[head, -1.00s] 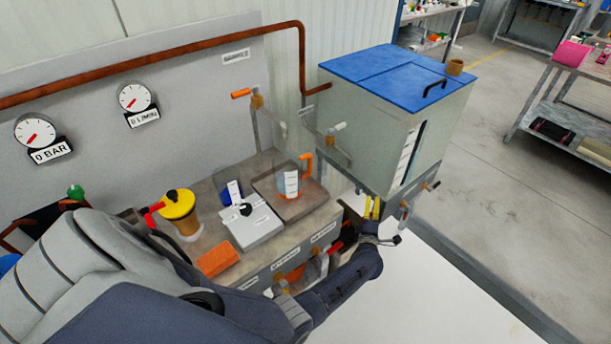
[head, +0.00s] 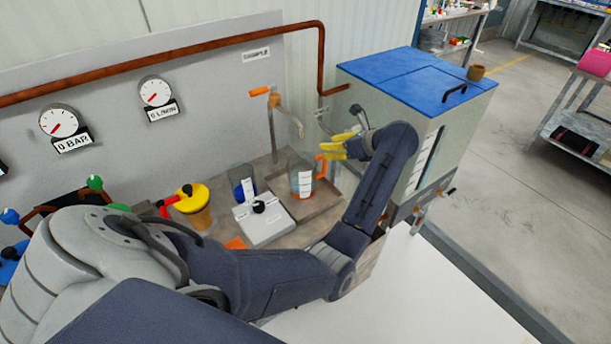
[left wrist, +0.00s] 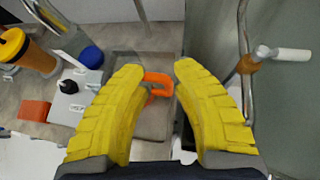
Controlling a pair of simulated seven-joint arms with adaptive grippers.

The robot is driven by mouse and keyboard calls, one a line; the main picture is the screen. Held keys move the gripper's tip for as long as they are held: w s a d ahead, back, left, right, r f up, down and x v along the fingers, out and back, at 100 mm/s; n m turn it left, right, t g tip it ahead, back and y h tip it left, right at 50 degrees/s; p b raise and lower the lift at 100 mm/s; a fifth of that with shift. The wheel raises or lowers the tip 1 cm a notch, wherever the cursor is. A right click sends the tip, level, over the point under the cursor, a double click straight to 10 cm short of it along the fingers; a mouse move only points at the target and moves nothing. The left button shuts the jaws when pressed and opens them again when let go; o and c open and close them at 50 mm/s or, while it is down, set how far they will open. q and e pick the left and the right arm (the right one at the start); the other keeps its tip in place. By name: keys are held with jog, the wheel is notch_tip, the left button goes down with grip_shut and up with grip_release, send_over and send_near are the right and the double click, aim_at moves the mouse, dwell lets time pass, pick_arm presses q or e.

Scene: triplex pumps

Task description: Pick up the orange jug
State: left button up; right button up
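The orange jug (head: 301,182) is a clear jug with a white label, orange at its bottom and an orange handle on its right side. It stands upright in the brown tray (head: 318,207) on the bench. My left gripper (head: 338,147) has yellow fingers and is open, just above and to the right of the jug, near its handle. In the left wrist view the orange handle (left wrist: 160,80) shows between and beyond the open fingertips (left wrist: 158,66). The jug's body is mostly hidden there behind the left finger. My right gripper is not in view.
A blue jug (head: 243,188) and a white box with a black knob (head: 262,224) stand left of the tray. A yellow-topped container (head: 195,205) stands further left. A tap pipe (head: 290,118) hangs behind the jug. The blue-lidded tank (head: 410,80) is close right of my gripper.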

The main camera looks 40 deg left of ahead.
aim_at(324, 172)
pick_arm(q)
jog(key=shift+w+a+f+h, duration=0.1)
jog(key=shift+a+f+h, duration=0.35)
jog(key=shift+f, duration=1.1)
jog(key=shift+w+a+f+h, duration=0.1)
jog(key=shift+a+f+h, duration=0.3)
jog(key=shift+f, duration=1.2)
jog(key=shift+w+a+f+h, duration=0.1)
jog(key=shift+a+f+h, duration=0.3)
jog(key=shift+f, duration=1.15)
jog(key=shift+c, duration=0.4)
grip_shut()
